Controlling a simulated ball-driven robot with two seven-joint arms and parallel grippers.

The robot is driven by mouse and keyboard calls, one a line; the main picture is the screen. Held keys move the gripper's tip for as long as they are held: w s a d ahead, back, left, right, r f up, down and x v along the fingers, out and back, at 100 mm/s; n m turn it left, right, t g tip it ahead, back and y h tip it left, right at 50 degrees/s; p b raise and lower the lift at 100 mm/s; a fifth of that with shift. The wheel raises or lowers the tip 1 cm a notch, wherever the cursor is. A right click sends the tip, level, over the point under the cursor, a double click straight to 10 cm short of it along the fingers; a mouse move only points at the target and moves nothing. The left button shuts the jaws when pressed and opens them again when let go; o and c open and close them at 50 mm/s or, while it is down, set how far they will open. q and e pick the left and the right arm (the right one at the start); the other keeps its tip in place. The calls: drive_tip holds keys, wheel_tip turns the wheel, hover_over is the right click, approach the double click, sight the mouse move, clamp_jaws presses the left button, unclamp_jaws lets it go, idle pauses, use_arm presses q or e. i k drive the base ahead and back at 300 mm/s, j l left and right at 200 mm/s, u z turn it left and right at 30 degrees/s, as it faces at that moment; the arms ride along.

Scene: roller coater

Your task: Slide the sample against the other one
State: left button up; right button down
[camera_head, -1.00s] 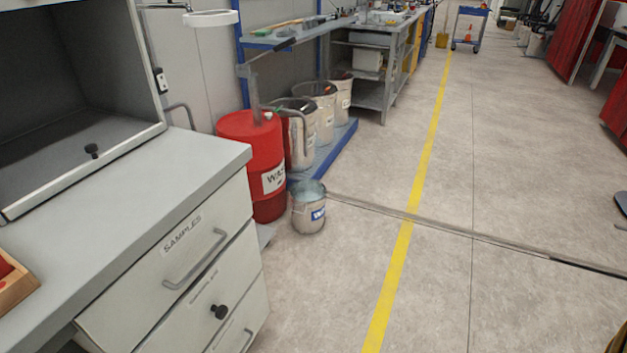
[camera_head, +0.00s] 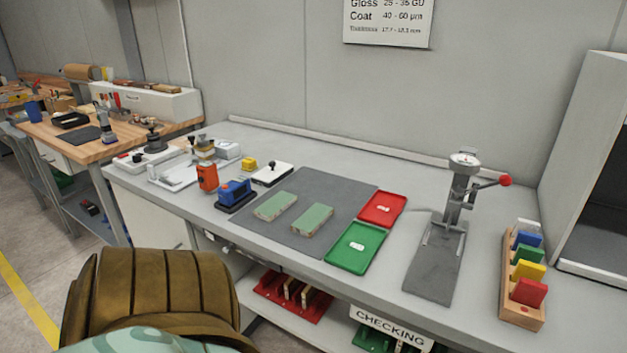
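Two pale green rectangular samples lie flat on a dark grey mat (camera_head: 335,187) on the grey bench. The left sample (camera_head: 275,206) and the right sample (camera_head: 312,219) lie side by side, roughly parallel, with a narrow strip of mat between them. They do not touch. Neither of my grippers shows in the head view, so I cannot tell whether they are open or shut.
Right of the mat lie a red tray (camera_head: 382,208) and a green tray (camera_head: 355,249). A blue-and-black device (camera_head: 235,194) and an orange device (camera_head: 207,177) stand left. A lever gauge stand (camera_head: 460,190) and a wooden rack (camera_head: 523,285) stand right. A brown rounded object (camera_head: 150,295) fills the lower-left foreground.

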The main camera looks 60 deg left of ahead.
sight(308, 222)
drive_tip(key=u, duration=1.95)
